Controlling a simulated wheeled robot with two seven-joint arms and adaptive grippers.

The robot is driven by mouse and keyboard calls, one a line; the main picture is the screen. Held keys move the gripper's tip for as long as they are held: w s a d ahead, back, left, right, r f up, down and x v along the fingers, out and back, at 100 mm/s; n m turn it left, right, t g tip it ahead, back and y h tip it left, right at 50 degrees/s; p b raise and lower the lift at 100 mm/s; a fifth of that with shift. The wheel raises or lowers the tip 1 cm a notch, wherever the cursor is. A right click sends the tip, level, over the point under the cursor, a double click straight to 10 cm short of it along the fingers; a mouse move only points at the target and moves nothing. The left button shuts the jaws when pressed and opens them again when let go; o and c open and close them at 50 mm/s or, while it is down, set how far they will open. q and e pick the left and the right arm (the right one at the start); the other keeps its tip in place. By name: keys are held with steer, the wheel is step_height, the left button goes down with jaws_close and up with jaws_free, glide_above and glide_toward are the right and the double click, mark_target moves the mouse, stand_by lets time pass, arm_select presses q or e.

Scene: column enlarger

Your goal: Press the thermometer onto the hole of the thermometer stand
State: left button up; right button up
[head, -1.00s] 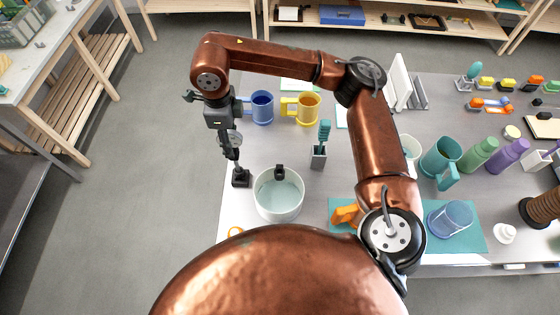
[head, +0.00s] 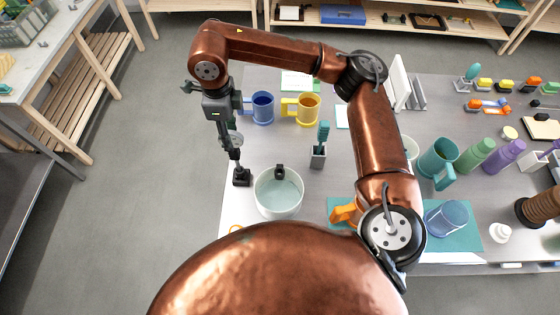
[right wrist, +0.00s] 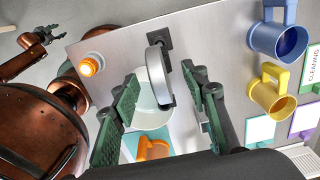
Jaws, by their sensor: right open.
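The thermometer shows in the right wrist view as a grey round dial (right wrist: 158,82), seen nearly edge-on between my right fingers. Its stand has a black square base (right wrist: 160,38), which shows in the head view as a black block (head: 241,177) left of the white pot. My right gripper (right wrist: 163,105) is open, its green-padded fingers either side of the dial with gaps visible. In the head view my right gripper (head: 229,140) points down above the stand. Whether the stem is fully seated in the hole is hidden. A dark gripper of mine, apparently the left (right wrist: 10,66), is at the wrist view's left edge.
A white pot (head: 278,194) with a black clip stands close right of the stand. A grey holder with a teal brush (head: 319,152), blue mug (head: 262,106) and yellow mug (head: 308,107) stand beyond. The table's left edge is near the stand.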

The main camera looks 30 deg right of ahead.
steer(key=shift+r, duration=0.6)
step_height(320, 180, up, 12)
stand_by(0.5)
